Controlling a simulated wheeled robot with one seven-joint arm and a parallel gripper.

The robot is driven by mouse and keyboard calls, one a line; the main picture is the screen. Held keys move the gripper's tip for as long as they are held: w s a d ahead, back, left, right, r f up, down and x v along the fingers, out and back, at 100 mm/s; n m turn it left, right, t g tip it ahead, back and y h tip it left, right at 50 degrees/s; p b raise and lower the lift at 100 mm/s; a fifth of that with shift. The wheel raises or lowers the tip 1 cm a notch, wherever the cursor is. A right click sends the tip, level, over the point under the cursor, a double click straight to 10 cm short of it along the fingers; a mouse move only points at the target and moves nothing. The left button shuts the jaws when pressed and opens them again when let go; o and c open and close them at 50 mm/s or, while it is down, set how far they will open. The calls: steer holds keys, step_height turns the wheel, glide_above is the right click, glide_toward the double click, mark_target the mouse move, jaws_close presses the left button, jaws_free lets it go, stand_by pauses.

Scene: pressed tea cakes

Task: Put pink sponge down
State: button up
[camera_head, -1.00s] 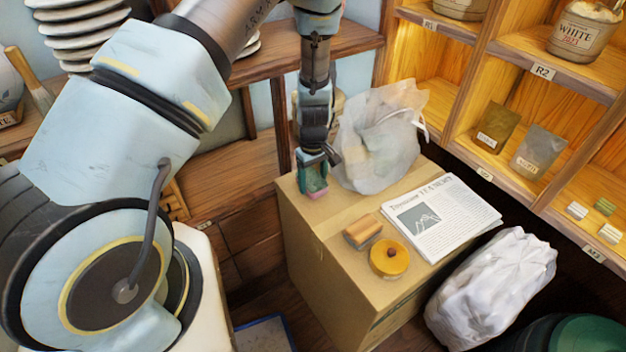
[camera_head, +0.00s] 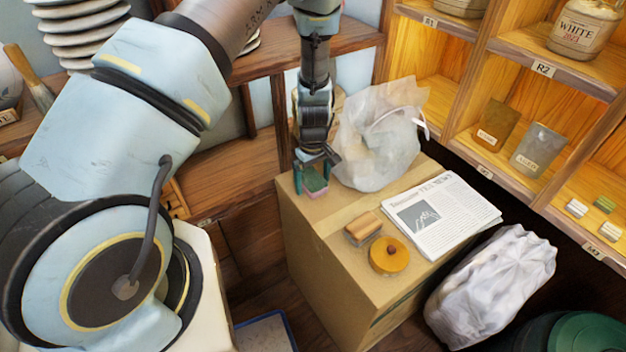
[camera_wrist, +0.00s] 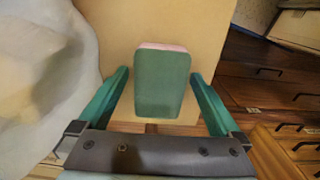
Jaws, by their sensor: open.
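The pink sponge (camera_head: 314,182) has a green top face and a pink layer beneath. It rests on the cardboard box (camera_head: 300,228), near the box's back left corner. In the wrist view the sponge (camera_wrist: 162,84) shows its green face, with a pink edge at the far end. My gripper (camera_head: 318,170) is open, pointing down at the sponge. In the wrist view the green fingers of my gripper (camera_wrist: 160,92) stand on either side of it, with a visible gap on each side.
A translucent plastic bag (camera_head: 376,140) stands close to the right of my gripper. A newspaper (camera_head: 441,216), a small wooden block (camera_head: 362,228) and a round yellow lidded item (camera_head: 389,256) lie on the box. A white bag (camera_head: 490,287) and lit shelves (camera_head: 520,120) are to the right.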

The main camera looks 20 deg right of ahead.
mark_target(313, 179)
step_height(313, 179, up, 12)
steer(key=b, duration=0.2)
steer(key=shift+r, duration=0.15)
steer(key=w+a+r+m, duration=0.1)
steer(key=a+r, duration=0.4)
steer(key=a, duration=0.3)
steer(key=w+a+r, duration=0.1)
steer(key=a+r, duration=0.3)
steer(key=a, duration=0.3)
steer(key=s+a+r+m, duration=0.1)
steer(key=s+a+r, duration=0.1)
steer(key=a, duration=0.5)
steer(key=s+a+r+m+t, duration=0.1)
steer(key=s+a+r, duration=0.2)
steer(key=a, duration=0.5)
steer(key=shift+s+a+r+t, duration=0.2)
steer(key=shift+s+r+t, duration=0.1)
steer(key=shift+r, duration=0.35)
